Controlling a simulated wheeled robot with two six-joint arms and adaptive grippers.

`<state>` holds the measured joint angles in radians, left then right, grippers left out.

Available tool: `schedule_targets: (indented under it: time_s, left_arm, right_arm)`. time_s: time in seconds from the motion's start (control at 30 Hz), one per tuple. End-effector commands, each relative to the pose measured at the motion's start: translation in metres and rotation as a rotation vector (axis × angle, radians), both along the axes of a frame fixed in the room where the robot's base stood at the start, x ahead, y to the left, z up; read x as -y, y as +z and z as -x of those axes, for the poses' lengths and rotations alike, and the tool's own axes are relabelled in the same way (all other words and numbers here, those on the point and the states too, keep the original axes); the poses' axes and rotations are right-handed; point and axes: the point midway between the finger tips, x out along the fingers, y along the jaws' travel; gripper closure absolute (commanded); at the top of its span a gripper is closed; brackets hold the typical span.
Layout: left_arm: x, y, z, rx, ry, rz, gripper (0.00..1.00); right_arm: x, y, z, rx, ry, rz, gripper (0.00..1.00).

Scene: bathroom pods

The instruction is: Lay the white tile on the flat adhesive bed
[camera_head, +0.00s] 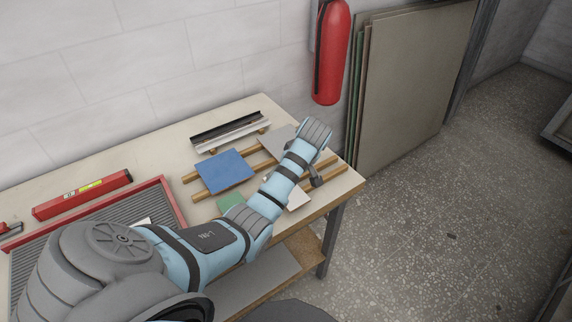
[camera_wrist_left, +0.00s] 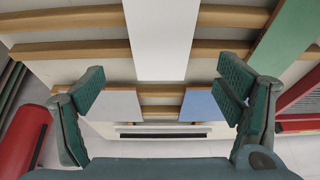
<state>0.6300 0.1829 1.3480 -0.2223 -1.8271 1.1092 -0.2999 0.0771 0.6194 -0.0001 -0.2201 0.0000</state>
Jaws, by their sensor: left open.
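The white tile (camera_wrist_left: 162,38) lies across the wooden slats in the left wrist view, at top centre. In the head view a corner of the white tile (camera_head: 299,198) shows below my forearm; the arm hides the rest. My left gripper (camera_wrist_left: 162,88) is open and empty, its two fingers apart on either side of the white tile's near end as pictured. In the head view the left gripper (camera_head: 315,178) hangs over the table's right end, mostly behind my wrist. A grey ribbed adhesive bed (camera_head: 75,220) in a red frame lies at left, partly hidden by my arm. My right gripper is out of view.
A blue tile (camera_head: 224,171), a green tile (camera_head: 231,202) and a grey tile (camera_head: 278,143) lie on wooden slats (camera_head: 190,177) around the white tile. A red level (camera_head: 82,194) lies behind the bed. A fire extinguisher (camera_head: 331,55) hangs beyond the table.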

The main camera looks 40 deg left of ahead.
Motion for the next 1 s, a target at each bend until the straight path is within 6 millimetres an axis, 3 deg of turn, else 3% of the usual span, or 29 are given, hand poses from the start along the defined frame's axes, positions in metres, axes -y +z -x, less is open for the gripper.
schedule_targets:
  time_s: [0.27, 0.5, 0.87, 1.0]
  left_arm:
    - [-0.014, -0.047, -0.002, -0.002, -0.001, 0.001, 0.14]
    - [-0.016, -0.050, -0.003, 0.000, -0.001, 0.001, 0.14]
    - [-0.016, -0.049, -0.003, 0.000, -0.002, 0.000, 0.72]
    - [-0.016, -0.049, -0.003, 0.001, -0.001, 0.000, 0.72]
  right_arm:
    - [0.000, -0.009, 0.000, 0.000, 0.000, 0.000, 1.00]
    - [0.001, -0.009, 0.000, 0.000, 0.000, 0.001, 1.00]
    - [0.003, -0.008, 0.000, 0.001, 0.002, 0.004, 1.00]
    - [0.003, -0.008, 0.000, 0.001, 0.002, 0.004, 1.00]
